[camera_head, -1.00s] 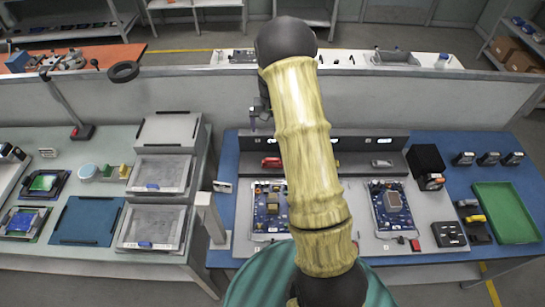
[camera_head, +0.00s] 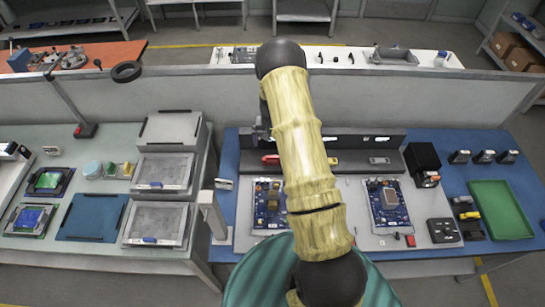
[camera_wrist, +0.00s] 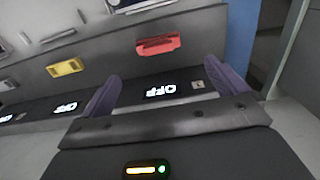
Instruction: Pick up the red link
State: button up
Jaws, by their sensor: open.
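The red link (camera_wrist: 158,45) is a small, flat red piece on the grey rack. It lies ahead of my fingertips in the wrist view, between the lines of the two fingers and apart from them. In the head view the red link (camera_head: 270,159) shows at the left end of the rack, left of my arm. My gripper (camera_wrist: 160,78) is open and empty, with its two purple-grey fingers spread. In the head view only a dark part of the gripper shows behind my arm, just above the red link.
A yellow piece (camera_wrist: 65,67) sits on the same rack, left of the red link. Lit "OFF" displays (camera_wrist: 160,91) line the rack. Circuit boards (camera_head: 386,204) lie in front of it on the blue table, with a green tray (camera_head: 502,208) at right. A low wall runs behind.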

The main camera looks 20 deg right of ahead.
aim_at(272, 156)
jog(key=shift+f+p, duration=0.55)
jog(key=shift+f, duration=1.35)
jog(key=shift+f, duration=0.1)
jog(key=shift+s+f+p, duration=0.2)
jog(key=shift+f+p, duration=0.4)
jog(key=shift+p, duration=0.3)
jog(key=shift+f+p, duration=0.85)
jog(key=shift+f, duration=1.05)
jog(key=c, duration=1.1)
jog(key=shift+o, duration=0.2)
